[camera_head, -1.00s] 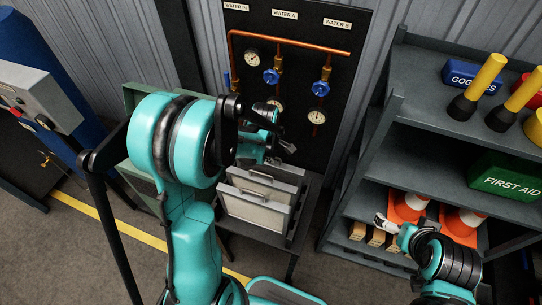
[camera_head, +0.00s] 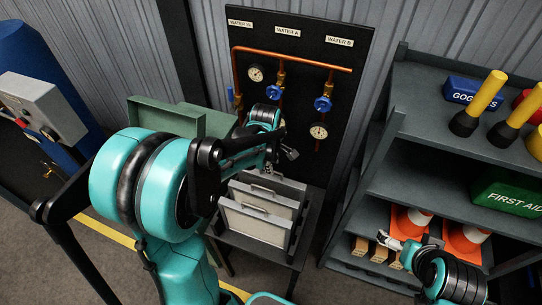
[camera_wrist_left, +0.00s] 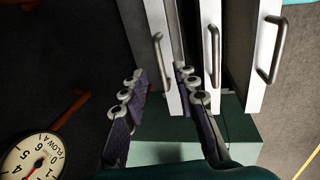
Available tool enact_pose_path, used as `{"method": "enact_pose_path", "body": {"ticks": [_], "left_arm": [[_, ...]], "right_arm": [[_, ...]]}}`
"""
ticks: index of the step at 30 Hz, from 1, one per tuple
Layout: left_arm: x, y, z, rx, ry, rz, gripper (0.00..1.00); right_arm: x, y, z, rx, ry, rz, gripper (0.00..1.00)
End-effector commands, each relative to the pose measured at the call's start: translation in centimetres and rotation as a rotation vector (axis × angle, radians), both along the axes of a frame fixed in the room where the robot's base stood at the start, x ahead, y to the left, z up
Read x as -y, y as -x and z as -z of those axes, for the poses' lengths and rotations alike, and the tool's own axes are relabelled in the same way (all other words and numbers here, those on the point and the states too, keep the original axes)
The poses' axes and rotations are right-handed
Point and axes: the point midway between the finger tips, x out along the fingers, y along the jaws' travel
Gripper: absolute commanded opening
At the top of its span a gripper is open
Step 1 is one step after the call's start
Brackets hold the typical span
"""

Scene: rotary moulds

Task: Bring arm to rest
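My left arm comes in from the left, bent at a large teal and black joint. Its gripper (camera_head: 290,153) is over the stand with the pale panels, in front of the dark pipe board. In the left wrist view its two fingers (camera_wrist_left: 160,95) are apart with nothing between them, close to the white handled panels (camera_wrist_left: 240,45). My right arm is at the lower right. Its gripper (camera_head: 388,241) is in front of the shelf's lower level, small, and its fingers are not clear.
Pale panels with handles (camera_head: 255,225) stand in a dark frame. A pipe board (camera_head: 285,50) with gauges and blue valves is behind. A shelf (camera_head: 400,182) with cones and a first aid box (camera_head: 508,189) stands right. A grey control box (camera_head: 45,110) stands left.

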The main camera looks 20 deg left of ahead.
Motion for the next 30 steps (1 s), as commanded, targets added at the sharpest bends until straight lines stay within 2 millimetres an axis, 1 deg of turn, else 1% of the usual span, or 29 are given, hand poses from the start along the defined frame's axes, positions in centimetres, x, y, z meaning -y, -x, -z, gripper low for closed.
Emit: {"method": "enact_pose_path", "body": {"ticks": [1, 3, 6, 9, 12, 16, 19, 20, 23, 26, 30], "left_arm": [[0.0, 0.3, -1.2, 0.000, 0.000, 0.000, 0.29], [0.0, 0.5, -2.6, 0.000, 0.000, 0.000, 0.29], [0.0, 0.8, -4.3, 0.000, 0.000, 0.000, 0.29], [0.0, 1.0, -5.4, 0.000, 0.000, 0.000, 0.29], [0.1, 1.2, -6.1, 0.000, 0.000, 0.000, 0.29], [0.1, 1.2, -6.3, 0.001, 0.000, 0.002, 0.29], [0.3, 1.8, -6.3, 0.012, -0.011, 0.048, 0.29], [0.5, 2.1, -6.4, 0.020, -0.019, 0.080, 0.29], [1.4, 3.8, -6.6, 0.065, -0.064, 0.252, 0.29], [2.6, 6.3, -6.5, 0.126, -0.142, 0.501, 0.29], [4.1, 9.8, -5.8, 0.212, -0.290, 0.872, 0.29]], "right_arm": [[0.0, 0.0, 0.0, 0.000, 0.000, 0.000, 1.00], [0.0, 0.0, 0.0, 0.000, 0.000, 0.000, 1.00], [0.0, 0.0, 0.0, 0.000, 0.000, 0.000, 1.00], [0.0, 0.0, 0.0, 0.000, 0.000, 0.000, 1.00], [0.0, 0.0, 0.0, 0.000, 0.000, 0.000, 1.00], [0.0, 0.0, 0.0, 0.000, 0.000, 0.000, 1.00], [0.0, 0.0, 0.3, 0.000, 0.000, 0.000, 1.00], [0.0, 0.0, 0.5, 0.000, 0.000, 0.000, 1.00], [0.0, 0.0, 1.4, 0.000, 0.000, 0.000, 1.00], [0.0, 0.0, 2.7, 0.000, 0.000, 0.000, 1.00], [0.0, 0.0, 4.3, 0.000, 0.000, 0.000, 1.00]]}}
